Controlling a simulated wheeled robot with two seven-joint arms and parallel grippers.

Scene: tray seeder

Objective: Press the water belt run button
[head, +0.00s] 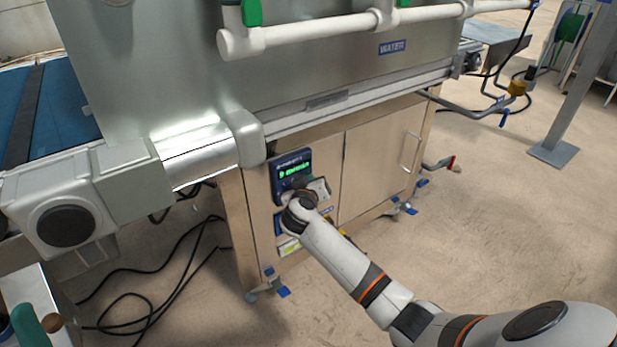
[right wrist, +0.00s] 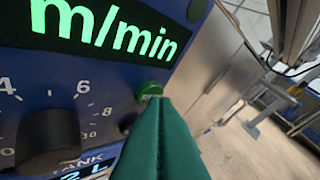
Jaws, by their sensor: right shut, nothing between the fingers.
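In the right wrist view the panel (right wrist: 20,62) shows "m/min", a black dial (right wrist: 48,138) and a round green button (right wrist: 150,90). My right gripper (head: 316,189) is at the panel's lower right. In its wrist view the shut green fingers (right wrist: 157,108) overlap the lower part of the button; I cannot tell whether they touch it. They hold nothing.
The cabinet door (head: 380,165) with a handle is right of the panel. A second blue panel sits below, partly hidden by my right arm. Black cables (head: 150,290) lie on the floor at left. The floor at right is largely clear.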

